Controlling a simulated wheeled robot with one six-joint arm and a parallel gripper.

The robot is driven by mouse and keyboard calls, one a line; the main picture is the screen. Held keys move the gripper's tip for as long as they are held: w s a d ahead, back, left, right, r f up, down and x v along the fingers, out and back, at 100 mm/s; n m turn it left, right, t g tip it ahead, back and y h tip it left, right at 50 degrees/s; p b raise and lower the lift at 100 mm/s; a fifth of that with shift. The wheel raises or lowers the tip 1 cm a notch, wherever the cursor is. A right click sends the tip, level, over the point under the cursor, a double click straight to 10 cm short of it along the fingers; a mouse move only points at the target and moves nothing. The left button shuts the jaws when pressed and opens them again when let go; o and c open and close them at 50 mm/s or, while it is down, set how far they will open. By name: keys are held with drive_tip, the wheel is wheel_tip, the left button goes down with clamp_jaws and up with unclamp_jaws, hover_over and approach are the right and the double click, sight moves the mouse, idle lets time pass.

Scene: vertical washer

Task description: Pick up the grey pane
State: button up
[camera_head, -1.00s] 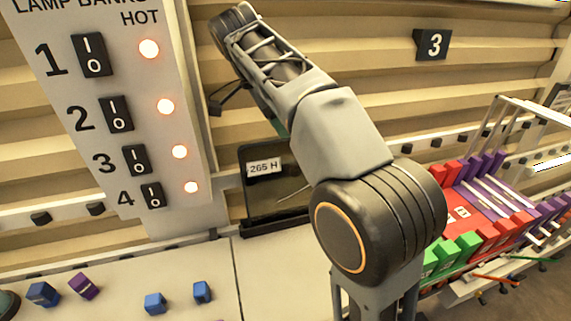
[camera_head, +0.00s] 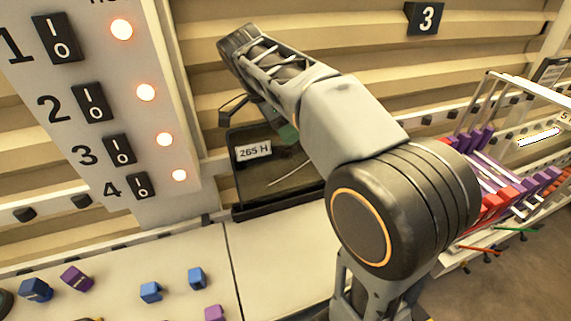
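A dark grey, see-through pane (camera_head: 262,178) with a white "265 H" label stands upright in a black frame at the back of the light bench, left of my arm. My arm crosses in front of its right part. My gripper (camera_head: 258,122) is at the pane's top edge, mostly hidden behind my arm. A thin dark finger-like part shows at the pane's upper left and a small green patch at its upper right. Whether the gripper touches the pane, and how far it is open, I cannot tell.
A lamp panel (camera_head: 110,185) with numbered switches and lit lamps stands left of the pane. Small blue blocks (camera_head: 150,292) and purple blocks (camera_head: 76,278) lie on the bench (camera_head: 285,265). A rack with red and purple blocks (camera_head: 495,205) is at the right. The bench before the pane is clear.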

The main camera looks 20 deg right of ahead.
drive_tip(key=shift+f, duration=0.1)
idle(0.4)
clamp_jaws()
idle(1.3)
